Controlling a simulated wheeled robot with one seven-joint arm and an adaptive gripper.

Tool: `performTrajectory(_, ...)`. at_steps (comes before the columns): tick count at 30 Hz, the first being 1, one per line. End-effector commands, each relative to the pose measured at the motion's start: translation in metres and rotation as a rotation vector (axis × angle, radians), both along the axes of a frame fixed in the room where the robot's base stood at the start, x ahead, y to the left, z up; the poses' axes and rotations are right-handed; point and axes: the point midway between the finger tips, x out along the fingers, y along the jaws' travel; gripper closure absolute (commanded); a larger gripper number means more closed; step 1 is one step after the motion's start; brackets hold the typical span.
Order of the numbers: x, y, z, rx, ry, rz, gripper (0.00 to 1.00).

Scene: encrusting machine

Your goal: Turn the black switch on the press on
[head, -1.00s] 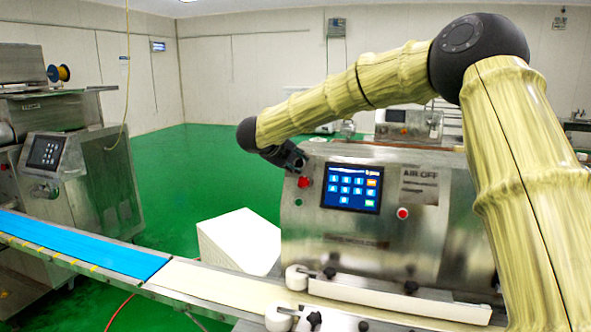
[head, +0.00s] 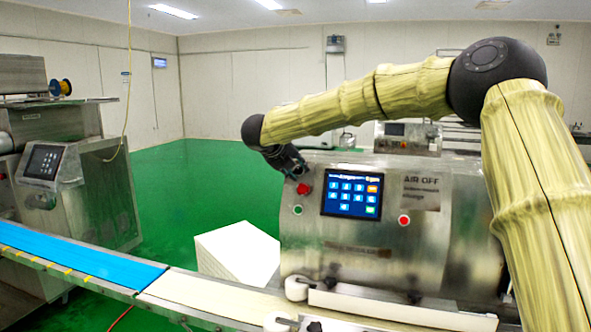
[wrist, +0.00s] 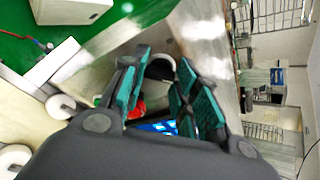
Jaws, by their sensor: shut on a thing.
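The press (head: 400,245) is a steel machine with a lit blue touch panel (head: 351,194). My gripper (head: 295,168) is at the top left of its front, just above a red button (head: 304,188). In the wrist view my gripper (wrist: 160,85) has its teal-padded fingers around a dark rounded piece (wrist: 159,68), which looks like the black switch. The fingers are shut on it. In the head view the gripper hides the switch, and I cannot tell which way it is turned.
A green button (head: 298,210) and another red button (head: 404,220) are on the press front. A conveyor with a blue belt (head: 80,255) runs along the front. A white box (head: 238,252) stands on the green floor. Another machine (head: 75,185) stands at the left.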

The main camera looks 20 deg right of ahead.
Motion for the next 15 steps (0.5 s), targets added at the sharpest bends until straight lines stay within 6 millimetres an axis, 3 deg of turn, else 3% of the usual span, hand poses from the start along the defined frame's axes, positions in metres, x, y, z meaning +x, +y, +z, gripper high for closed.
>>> performTrajectory(5, 0.0000, 0.0000, 0.0000, 0.000, 0.000, 0.000, 0.94)
performTrajectory(6, 0.0000, 0.0000, 0.0000, 0.000, 0.000, 0.000, 0.66)
performTrajectory(7, 0.0000, 0.0000, 0.0000, 0.000, 0.000, 0.000, 0.61)
performTrajectory(15, 0.0000, 0.0001, 0.0001, -0.001, 0.001, 0.001, 0.61)
